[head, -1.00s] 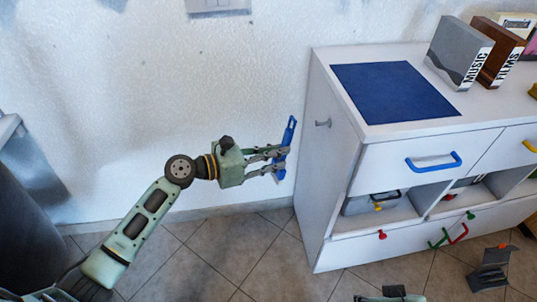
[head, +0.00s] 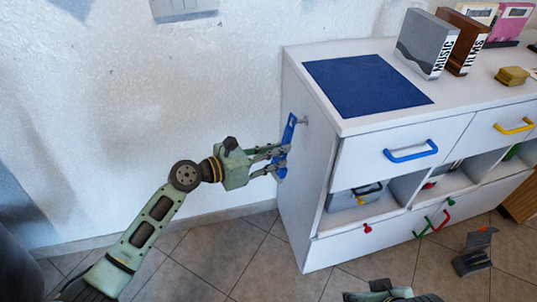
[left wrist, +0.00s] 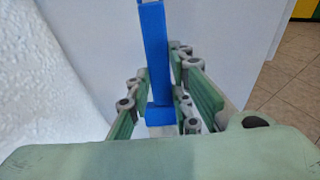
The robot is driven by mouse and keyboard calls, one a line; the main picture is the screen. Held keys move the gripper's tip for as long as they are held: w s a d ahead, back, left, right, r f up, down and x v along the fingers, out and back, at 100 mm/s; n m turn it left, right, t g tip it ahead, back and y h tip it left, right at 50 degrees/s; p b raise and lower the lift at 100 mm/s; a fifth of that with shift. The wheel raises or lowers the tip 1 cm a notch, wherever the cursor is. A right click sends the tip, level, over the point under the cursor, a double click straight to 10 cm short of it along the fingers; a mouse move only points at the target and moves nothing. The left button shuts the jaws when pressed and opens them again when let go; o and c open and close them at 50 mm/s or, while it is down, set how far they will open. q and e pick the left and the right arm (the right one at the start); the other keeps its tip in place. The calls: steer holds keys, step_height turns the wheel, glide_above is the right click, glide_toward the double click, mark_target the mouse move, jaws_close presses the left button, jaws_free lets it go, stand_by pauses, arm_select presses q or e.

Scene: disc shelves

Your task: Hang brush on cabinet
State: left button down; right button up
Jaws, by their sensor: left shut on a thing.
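The blue brush (head: 288,132) is upright and slightly tilted beside the white cabinet's left side (head: 309,165). My left gripper (head: 279,160) is shut on its lower part. A small metal hook (head: 303,120) sticks out from the cabinet side, close to the brush's top end; I cannot tell whether they touch. In the left wrist view the brush (left wrist: 155,50) stands between the green fingers (left wrist: 160,95), with the pale cabinet side behind it.
A blue mat (head: 367,84) lies on the cabinet top, with grey (head: 425,45) and brown (head: 462,42) boxes behind. Blue (head: 411,152) and yellow (head: 514,126) handles stick out in front. A dark grey object (head: 472,254) stands on the tiled floor. The wall is close behind my left arm.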

arm_select(q)
steer(key=shift+w+d, duration=0.15)
steer(key=shift+d, duration=0.4)
steer(key=shift+w+d+f, duration=0.15)
steer(key=shift+d+f, duration=0.2)
steer(key=shift+d, duration=0.05)
steer(key=shift+d+f+p, duration=0.1)
steer(key=shift+f+p, duration=0.05)
steer(key=shift+p, duration=0.2)
steer(key=c, duration=1.5)
jaws_free()
